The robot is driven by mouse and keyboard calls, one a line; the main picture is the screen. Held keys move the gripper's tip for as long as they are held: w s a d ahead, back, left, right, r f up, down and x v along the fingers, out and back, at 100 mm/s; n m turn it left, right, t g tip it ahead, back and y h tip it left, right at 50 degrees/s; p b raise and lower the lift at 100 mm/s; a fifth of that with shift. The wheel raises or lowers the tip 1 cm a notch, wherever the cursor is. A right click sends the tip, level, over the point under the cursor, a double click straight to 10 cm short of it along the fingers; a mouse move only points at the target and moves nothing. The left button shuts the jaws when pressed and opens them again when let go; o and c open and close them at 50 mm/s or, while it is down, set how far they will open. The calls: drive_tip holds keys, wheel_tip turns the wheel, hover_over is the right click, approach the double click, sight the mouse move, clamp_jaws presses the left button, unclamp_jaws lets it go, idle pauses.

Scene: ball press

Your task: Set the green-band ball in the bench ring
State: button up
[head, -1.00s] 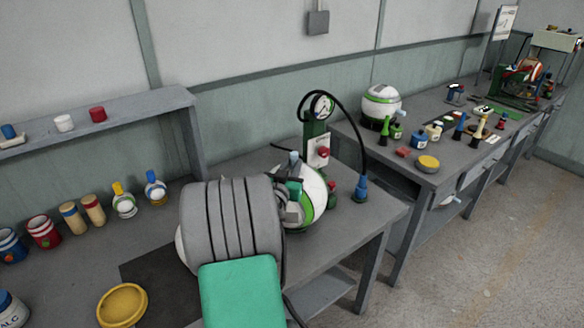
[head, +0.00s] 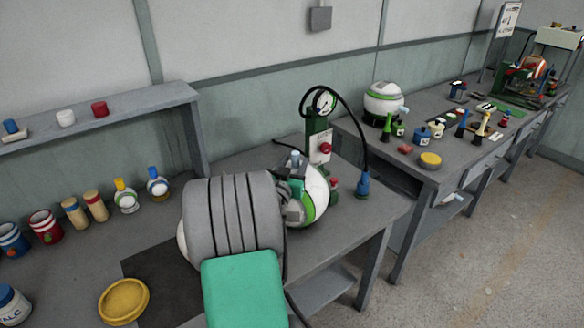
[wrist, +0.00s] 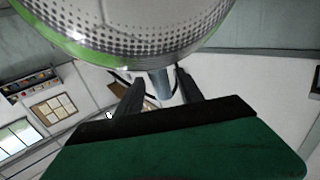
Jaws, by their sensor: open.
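A white ball with a green band (head: 316,203) is on the near bench in front of the gauge stand, partly hidden by my arm. It fills the top of the wrist view (wrist: 140,25). My gripper (head: 295,182) is at the ball's left side. In the wrist view my gripper (wrist: 158,88) is open, and a blue-grey cylinder (wrist: 161,84) shows between its dark fingers; contact cannot be told. A second white ball with a green band (head: 383,97) sits on a dark base on the far bench. A yellow ring-shaped dish (head: 123,288) lies at front left; whether it is the bench ring is unclear.
A green gauge stand (head: 318,130) with a black hose rises behind the near ball. Several jars and bottles line the left, including a red jar (head: 45,226). A shelf (head: 150,101) stands above them. The far bench holds many small items.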

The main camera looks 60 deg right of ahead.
drive_tip(key=s+a+b, duration=0.2)
drive_tip(key=a+b, duration=0.2)
drive_tip(key=a, duration=0.8)
drive_tip(key=shift+r, duration=0.15)
drive_tip(key=shift+s+d, duration=0.1)
drive_tip(key=shift+s, duration=0.05)
